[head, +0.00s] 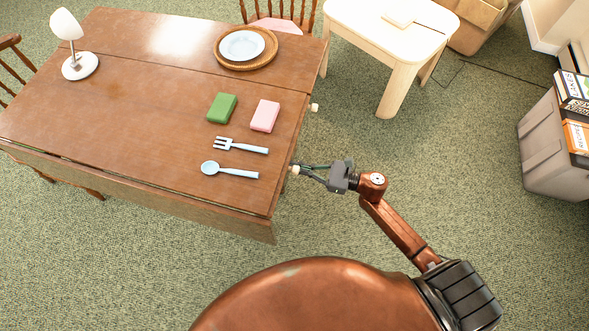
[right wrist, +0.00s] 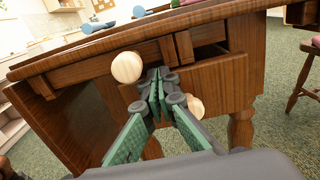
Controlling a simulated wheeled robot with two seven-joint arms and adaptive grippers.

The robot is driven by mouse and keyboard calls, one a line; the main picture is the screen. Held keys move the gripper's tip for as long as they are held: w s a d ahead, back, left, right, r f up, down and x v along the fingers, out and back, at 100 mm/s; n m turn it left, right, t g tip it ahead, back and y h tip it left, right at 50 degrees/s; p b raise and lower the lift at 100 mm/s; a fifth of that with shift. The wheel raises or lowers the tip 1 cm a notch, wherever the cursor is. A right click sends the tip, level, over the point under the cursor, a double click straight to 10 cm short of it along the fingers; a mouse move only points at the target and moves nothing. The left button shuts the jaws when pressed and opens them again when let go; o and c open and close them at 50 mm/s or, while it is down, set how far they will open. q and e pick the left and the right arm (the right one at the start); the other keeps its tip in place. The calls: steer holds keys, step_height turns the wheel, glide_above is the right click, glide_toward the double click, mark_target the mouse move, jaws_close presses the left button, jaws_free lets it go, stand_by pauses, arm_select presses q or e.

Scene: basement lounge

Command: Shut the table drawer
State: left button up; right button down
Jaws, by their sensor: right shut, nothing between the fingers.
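The wooden table (head: 130,115) has its drawer at the end facing my right gripper. In the right wrist view the drawer front (right wrist: 222,82) is brown wood, with a dark gap above it; how far it stands out is hard to tell. Two pale round knobs show there, a left knob (right wrist: 126,67) and a right knob (right wrist: 195,106) partly behind a finger. In the head view a far knob (head: 314,107) sticks out past the table edge. My right gripper (head: 297,168) is shut and empty, its tips close to the drawer front between the knobs; contact is unclear. My left gripper is out of view.
On the tabletop are a fork (head: 240,146), a spoon (head: 230,171), a green block (head: 222,107), a pink block (head: 265,116), a plate (head: 242,45) and a lamp (head: 80,65). A pale side table (head: 385,30) stands beyond.

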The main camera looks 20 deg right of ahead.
steer(key=shift+w+a, duration=0.2)
steer(key=shift+a, duration=0.05)
stand_by(0.3)
